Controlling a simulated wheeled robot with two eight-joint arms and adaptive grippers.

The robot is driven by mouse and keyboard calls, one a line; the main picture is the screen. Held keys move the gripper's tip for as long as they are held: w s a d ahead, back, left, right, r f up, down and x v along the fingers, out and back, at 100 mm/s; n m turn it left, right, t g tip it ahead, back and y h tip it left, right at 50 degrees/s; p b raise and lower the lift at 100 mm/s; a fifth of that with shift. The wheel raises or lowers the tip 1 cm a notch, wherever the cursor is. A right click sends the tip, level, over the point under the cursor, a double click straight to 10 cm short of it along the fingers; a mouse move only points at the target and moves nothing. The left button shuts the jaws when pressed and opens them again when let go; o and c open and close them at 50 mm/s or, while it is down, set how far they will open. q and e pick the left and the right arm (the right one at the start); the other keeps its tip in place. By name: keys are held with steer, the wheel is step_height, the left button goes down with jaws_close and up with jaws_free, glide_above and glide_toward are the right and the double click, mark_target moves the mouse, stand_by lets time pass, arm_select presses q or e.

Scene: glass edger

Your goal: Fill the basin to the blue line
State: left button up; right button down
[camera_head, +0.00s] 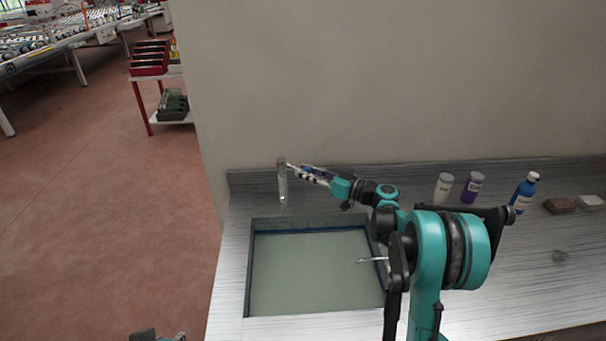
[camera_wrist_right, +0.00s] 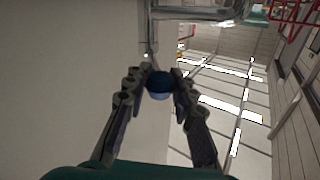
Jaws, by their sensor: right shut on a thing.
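The basin (camera_head: 247,300) is a rectangular sink set into the steel counter. A blue line (camera_head: 310,230) runs along its inner wall near the top, and a flat grey-green surface lies below it. I cannot tell exactly how far below. A metal faucet (camera_head: 282,182) stands behind the basin and shows at the top of the right wrist view (camera_wrist_right: 200,13). My right gripper (camera_head: 306,172) is beside the faucet, its fingers shut on a round blue knob (camera_wrist_right: 159,86). Only a scrap of my left arm shows at the bottom edge; its fingers are out of view.
A white bottle (camera_head: 443,188), a purple bottle (camera_head: 472,187) and a blue bottle (camera_head: 523,192) stand on the counter at the right. A brown block (camera_head: 559,206) and a pale block (camera_head: 591,202) lie beyond them. A wall rises behind the counter.

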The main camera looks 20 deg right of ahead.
steer(key=shift+d, duration=0.1)
stand_by(0.4)
steer(key=c, duration=1.2)
jaws_free()
steer(key=shift+w, duration=0.1)
steer(key=v, duration=1.2)
steer(key=shift+w+d, duration=0.1)
